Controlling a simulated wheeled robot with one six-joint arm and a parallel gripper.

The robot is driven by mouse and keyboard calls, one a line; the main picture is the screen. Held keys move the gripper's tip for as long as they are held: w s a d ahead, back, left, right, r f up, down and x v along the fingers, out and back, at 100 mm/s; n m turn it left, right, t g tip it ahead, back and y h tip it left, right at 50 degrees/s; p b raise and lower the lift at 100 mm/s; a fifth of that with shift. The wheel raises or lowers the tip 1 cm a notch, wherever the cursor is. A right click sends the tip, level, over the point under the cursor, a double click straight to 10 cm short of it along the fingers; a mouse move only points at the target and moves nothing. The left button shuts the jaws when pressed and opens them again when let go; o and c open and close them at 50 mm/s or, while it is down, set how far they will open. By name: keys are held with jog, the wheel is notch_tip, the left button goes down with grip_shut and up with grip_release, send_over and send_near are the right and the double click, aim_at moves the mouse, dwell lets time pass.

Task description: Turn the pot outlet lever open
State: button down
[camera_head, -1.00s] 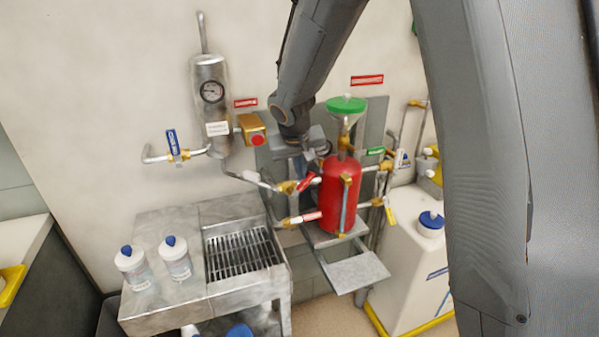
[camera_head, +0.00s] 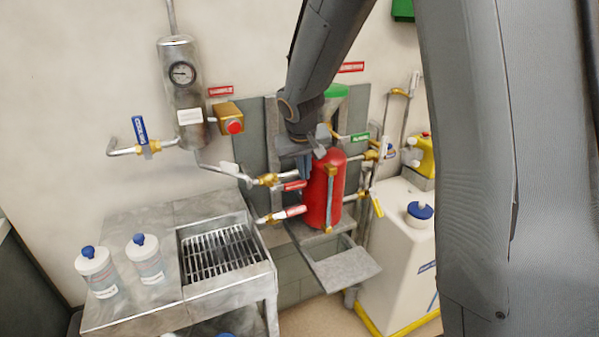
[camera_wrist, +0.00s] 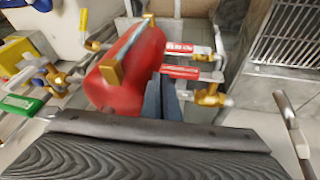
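The red pot (camera_head: 325,190) stands upright with a green funnel (camera_head: 337,91) on top; it also shows in the wrist view (camera_wrist: 130,75). Two red-handled levers on brass valves sit at its left: an upper lever (camera_head: 294,186) and a lower lever (camera_head: 291,211). The wrist view shows the upper lever (camera_wrist: 179,72) and the lower lever (camera_wrist: 179,47). I cannot read which lever is marked as outlet. My gripper (camera_wrist: 161,88) is between the pot and the upper lever's free end, very close to both. Contact and finger gap are unclear.
A yellow-handled lever (camera_head: 377,206) and green tag (camera_head: 360,138) are right of the pot. A grated sink (camera_head: 215,252) and two bottles (camera_head: 147,259) are at left. A white tank (camera_head: 395,260) stands right. A metal shelf (camera_head: 345,270) juts out below.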

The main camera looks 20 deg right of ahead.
jog(key=shift+s+d+f+b, duration=0.15)
jog(key=shift+s+f+b, duration=0.05)
jog(key=shift+f, duration=0.2)
jog(key=shift+s+d+f+b, duration=0.15)
jog(key=shift+f+b, duration=0.05)
jog(key=shift+f, duration=0.15)
jog(key=shift+r, duration=0.1)
jog(key=w+v, duration=0.1)
jog(key=v, duration=0.7)
jog(key=s+f+g+y, duration=0.1)
jog(key=s+f, duration=0.4)
jog(key=s, duration=0.7)
jog(key=s+f+g, duration=0.3)
jog(key=s+f, duration=0.3)
jog(key=s, duration=0.6)
jog(key=shift+a+f+y, duration=0.3)
jog(key=shift+y, duration=0.1)
jog(key=shift+s, duration=0.15)
